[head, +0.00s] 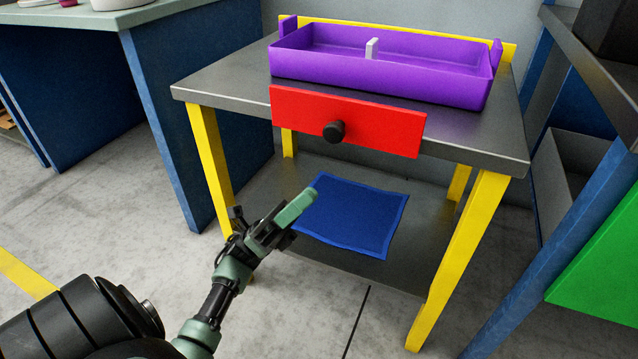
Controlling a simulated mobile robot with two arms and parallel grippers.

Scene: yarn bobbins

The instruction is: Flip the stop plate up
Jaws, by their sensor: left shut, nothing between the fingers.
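The stop plate appears to be the red plate (383,125) with a black round knob (334,131) on its face. It hangs down in front of the purple tray (400,82), over the front edge of the metal-topped table. My left gripper (300,205) is low in front of the table, below and left of the red plate and apart from it. Its green fingers are shut and hold nothing. My right gripper is not in view.
The table (220,87) has yellow legs and a lower shelf, with a blue cloth (352,215) on it. A small white piece (372,48) stands in the tray. Blue benches stand left (185,90) and right. The grey floor in front is clear.

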